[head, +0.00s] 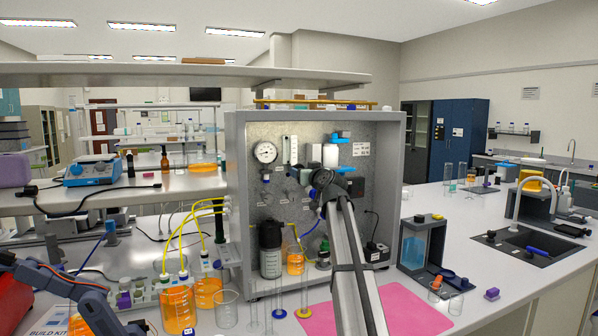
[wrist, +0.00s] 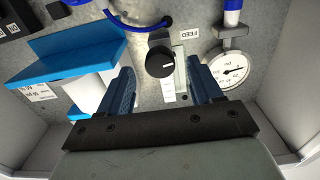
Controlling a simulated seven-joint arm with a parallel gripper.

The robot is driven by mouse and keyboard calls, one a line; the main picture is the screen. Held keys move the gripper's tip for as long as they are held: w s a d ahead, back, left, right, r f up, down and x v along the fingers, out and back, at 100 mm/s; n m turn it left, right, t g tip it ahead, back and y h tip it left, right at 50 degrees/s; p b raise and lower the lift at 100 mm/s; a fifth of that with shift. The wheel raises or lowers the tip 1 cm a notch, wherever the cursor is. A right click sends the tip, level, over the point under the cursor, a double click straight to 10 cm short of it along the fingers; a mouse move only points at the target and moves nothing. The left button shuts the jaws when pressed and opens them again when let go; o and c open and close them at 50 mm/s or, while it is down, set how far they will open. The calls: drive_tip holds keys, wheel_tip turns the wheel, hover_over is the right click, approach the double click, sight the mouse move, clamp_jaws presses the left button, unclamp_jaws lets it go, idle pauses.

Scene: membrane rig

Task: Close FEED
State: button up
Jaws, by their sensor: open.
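The FEED label (wrist: 190,33) shows upside down on the grey panel in the wrist view. Beside it is a round black knob (wrist: 160,55) with a short white mark on its face. My gripper (wrist: 160,66) is open, with one blue finger on each side of the knob. The fingertips are close to the knob; I cannot tell whether they touch it. In the head view my gripper (head: 317,182) is in front of the middle of the panel (head: 345,131), and I cannot make out the knob there.
A pressure gauge (wrist: 230,70) sits right of the fingers in the wrist view. A blue bracket (wrist: 80,48) with white cylinders is on the left. In the head view, a dark canister (head: 270,248) and an orange-filled beaker (head: 295,262) stand low in the rig.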

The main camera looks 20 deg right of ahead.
drive_tip(key=w, duration=0.4)
drive_tip(key=shift+w, duration=0.3)
drive_tip(key=shift+c, duration=0.3)
drive_tip(key=c, duration=1)
